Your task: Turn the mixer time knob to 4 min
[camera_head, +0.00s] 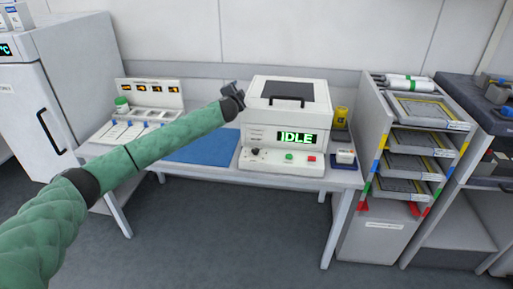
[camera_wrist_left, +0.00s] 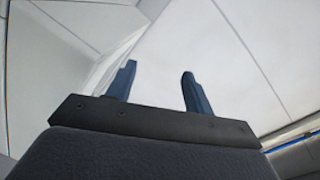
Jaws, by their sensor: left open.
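The mixer (camera_head: 283,153) is a white box on the table with a dark lid window and a green display (camera_head: 295,138) reading IDLE. A small dark knob (camera_head: 255,152) sits at the left of its front panel, with a green button (camera_head: 289,157) and a red button (camera_head: 311,158) to the right. The knob's setting is too small to read. My left gripper (camera_head: 235,90) is raised beside the mixer's upper left corner, above and left of the knob. In the left wrist view its two fingers (camera_wrist_left: 160,82) are apart and empty, facing the wall. My right gripper is not in view.
A blue mat (camera_head: 205,146) lies left of the mixer. A tray trolley (camera_head: 372,130) stands beyond.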

